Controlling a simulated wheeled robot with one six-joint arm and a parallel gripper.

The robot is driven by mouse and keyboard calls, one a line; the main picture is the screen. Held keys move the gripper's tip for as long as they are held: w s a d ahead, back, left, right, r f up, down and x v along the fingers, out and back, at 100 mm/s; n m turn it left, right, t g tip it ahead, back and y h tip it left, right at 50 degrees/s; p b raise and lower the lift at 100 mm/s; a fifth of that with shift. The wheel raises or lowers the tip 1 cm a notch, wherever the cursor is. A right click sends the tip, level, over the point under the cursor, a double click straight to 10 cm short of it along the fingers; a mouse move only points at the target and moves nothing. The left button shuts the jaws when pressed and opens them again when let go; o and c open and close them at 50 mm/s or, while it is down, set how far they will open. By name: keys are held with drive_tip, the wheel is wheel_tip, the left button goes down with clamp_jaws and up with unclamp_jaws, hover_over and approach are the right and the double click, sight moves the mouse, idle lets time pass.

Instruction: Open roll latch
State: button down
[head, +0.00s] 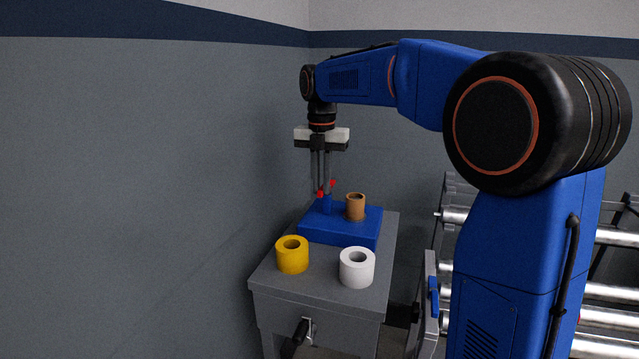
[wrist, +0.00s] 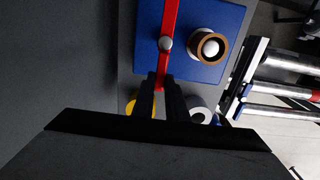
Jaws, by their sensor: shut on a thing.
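The roll latch is a red bar (wrist: 169,20) with a round grey pivot (wrist: 166,43), mounted on a blue base (head: 318,232). In the wrist view the bar runs nearly straight up and down, left of the brown roll (wrist: 210,47) and not across it. The brown roll also stands upright on the base in the head view (head: 355,207). My gripper (wrist: 160,78) points down and is shut on the near end of the red bar. In the head view my gripper (head: 322,190) is at the red bar, which is partly hidden by the fingers.
A yellow roll (head: 292,254) and a white roll (head: 357,267) stand on the grey cabinet top (head: 325,285) in front of the base. A wall (head: 130,180) is close on the left. A roller conveyor (head: 610,292) lies to the right.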

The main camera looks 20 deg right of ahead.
idle(0.4)
drive_tip(key=c, duration=1.8)
unclamp_jaws()
drive_tip(key=shift+o, duration=0.2)
drive_tip(key=shift+r, duration=0.15)
wheel_tip(320, 180, up, 17)
